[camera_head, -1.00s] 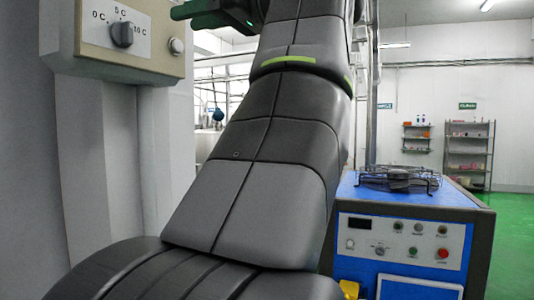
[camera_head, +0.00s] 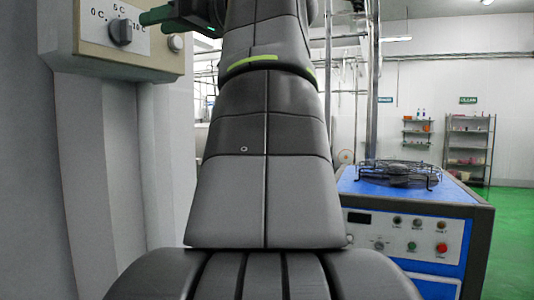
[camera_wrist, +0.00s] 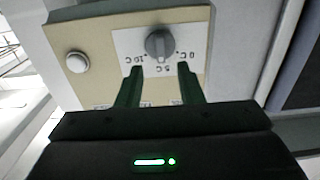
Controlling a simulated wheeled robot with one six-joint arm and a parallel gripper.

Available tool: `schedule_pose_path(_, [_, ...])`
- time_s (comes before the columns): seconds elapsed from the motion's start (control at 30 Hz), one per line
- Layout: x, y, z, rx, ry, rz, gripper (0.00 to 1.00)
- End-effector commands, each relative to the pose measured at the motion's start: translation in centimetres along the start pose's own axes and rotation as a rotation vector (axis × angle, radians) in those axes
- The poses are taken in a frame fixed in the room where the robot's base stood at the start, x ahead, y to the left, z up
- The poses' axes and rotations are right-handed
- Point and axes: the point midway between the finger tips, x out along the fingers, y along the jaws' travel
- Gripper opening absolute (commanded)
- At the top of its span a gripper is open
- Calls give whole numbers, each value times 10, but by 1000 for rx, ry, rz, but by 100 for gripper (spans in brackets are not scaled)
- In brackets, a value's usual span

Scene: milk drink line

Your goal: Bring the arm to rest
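My gripper (camera_wrist: 159,68) shows two green fingers spread apart with nothing between their tips, so it is open. In the wrist view its tips are just short of a grey knob (camera_wrist: 158,43); I cannot tell whether they touch the panel. The knob (camera_head: 121,32) sits on a beige control panel (camera_head: 72,40) with a white label marked 0 C, 5 C and 10 C. In the head view a green finger (camera_head: 155,15) reaches left towards the panel, beside the knob's right side. My arm stands nearly upright in the middle of the view.
A round white button (camera_wrist: 77,62) is on the same panel. A blue machine (camera_head: 400,215) with buttons and a wire-guarded fan (camera_head: 400,174) on top stands close to my arm's right. Shelves (camera_head: 468,150) stand far back. Green floor (camera_head: 510,225) is open at the right.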

Motion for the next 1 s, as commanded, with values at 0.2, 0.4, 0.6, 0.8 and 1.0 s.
schedule_pose_path(0.2, [17,-1,-1,-1,0,-5,34])
schedule_pose_path(0.4, [33,-1,-1,0,-1,-4,34])
schedule_pose_path(0.6, [50,-1,-1,0,0,-4,34])
schedule_pose_path(0.8, [70,-1,-1,-1,-1,-4,34])
schedule_pose_path(1.0, [68,-1,-2,175,-1,1,34])
